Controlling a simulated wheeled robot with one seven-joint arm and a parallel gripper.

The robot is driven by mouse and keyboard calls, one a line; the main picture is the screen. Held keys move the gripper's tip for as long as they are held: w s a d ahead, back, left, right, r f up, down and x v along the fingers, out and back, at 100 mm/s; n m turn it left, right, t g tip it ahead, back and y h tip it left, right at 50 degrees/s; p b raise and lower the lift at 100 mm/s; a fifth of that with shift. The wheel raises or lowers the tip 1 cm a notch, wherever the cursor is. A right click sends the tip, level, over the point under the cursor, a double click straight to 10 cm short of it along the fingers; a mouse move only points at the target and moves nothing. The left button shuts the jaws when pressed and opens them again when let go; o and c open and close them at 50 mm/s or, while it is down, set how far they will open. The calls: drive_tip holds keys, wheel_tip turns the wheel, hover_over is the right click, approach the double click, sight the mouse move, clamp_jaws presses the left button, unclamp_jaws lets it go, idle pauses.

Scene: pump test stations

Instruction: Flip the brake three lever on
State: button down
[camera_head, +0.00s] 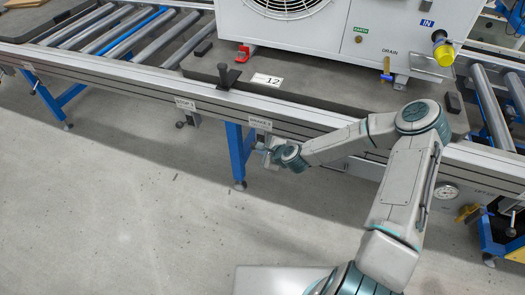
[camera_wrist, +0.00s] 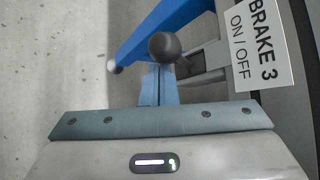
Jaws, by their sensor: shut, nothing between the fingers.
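The brake three lever shows in the wrist view as a dark ball knob (camera_wrist: 165,46) with a grey bracket behind it. The white BRAKE 3 ON/OFF label (camera_wrist: 255,45) is to its right; it also shows on the conveyor's side rail in the head view (camera_head: 260,124). My gripper (camera_head: 263,148) is below that label, in front of the rail. In the wrist view its blue fingers (camera_wrist: 160,80) are shut and empty, with their tips right at the knob. I cannot tell whether they touch it. In the head view my gripper hides the lever.
A STOP label (camera_head: 185,103) and another ball-ended lever (camera_head: 180,125) are to the left along the rail. A blue conveyor leg (camera_head: 238,155) stands close to my gripper. A white pump unit (camera_head: 350,35) sits above on the conveyor. The floor in front is clear.

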wheel_tip(320, 180, down, 4)
drive_tip(key=d+b, duration=0.2)
drive_tip(key=b, duration=0.2)
drive_tip(key=s+d+r+p, duration=0.4)
drive_tip(key=d+r, duration=0.1)
drive_tip(key=r, duration=0.2)
drive_tip(key=shift+d+r, duration=0.2)
drive_tip(key=shift+d, duration=0.2)
drive_tip(key=shift+s, duration=0.15)
